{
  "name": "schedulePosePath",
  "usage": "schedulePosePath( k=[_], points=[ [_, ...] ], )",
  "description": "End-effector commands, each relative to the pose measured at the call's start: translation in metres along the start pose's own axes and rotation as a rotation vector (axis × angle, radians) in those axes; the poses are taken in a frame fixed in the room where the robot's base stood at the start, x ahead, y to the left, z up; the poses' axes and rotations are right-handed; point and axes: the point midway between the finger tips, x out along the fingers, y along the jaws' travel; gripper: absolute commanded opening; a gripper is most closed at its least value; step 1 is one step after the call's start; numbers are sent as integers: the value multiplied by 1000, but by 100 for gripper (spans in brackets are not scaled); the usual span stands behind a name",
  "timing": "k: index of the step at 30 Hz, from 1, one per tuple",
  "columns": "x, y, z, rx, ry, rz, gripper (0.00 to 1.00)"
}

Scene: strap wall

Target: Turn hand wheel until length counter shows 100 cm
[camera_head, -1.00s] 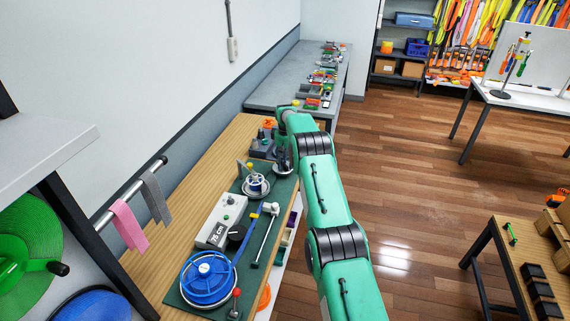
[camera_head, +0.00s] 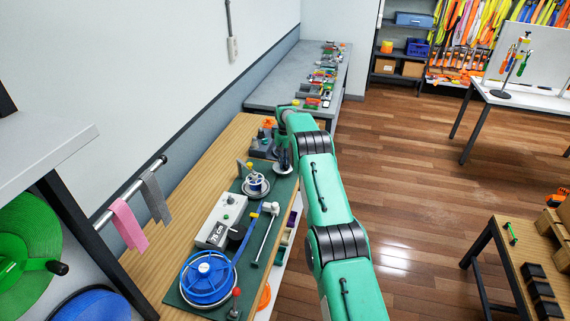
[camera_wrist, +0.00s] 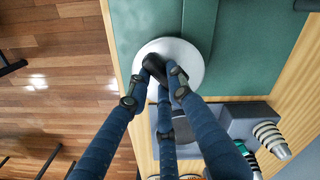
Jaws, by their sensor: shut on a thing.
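The hand wheel (camera_wrist: 186,62) is a pale round disc on the green board (camera_wrist: 240,50); it also shows in the head view (camera_head: 282,170), partly hidden by my gripper. My gripper (camera_wrist: 158,74), with blue fingers, is shut on the wheel's dark handle (camera_wrist: 154,66), near the left part of the disc in the wrist view. In the head view my gripper (camera_head: 284,158) points down at the wheel. The length counter (camera_head: 215,233) is a label on a light grey box and seems to read 76 cm; the small digits are hard to make out.
A blue strap reel (camera_head: 207,277) sits at the near end of the green board, with a blue strap (camera_head: 246,232) running from it. Grey clamp-like fixtures (camera_wrist: 250,122) stand close beside the wheel.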

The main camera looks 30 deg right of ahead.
Motion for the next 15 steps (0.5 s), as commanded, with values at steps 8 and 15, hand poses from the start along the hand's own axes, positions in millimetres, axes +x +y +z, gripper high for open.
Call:
schedulePosePath(
  k=[8, 15],
  points=[
    [0, -2, 0, 147, 1, 0, 0],
    [0, -4, 0, 276, 1, 0, 0]
  ],
)
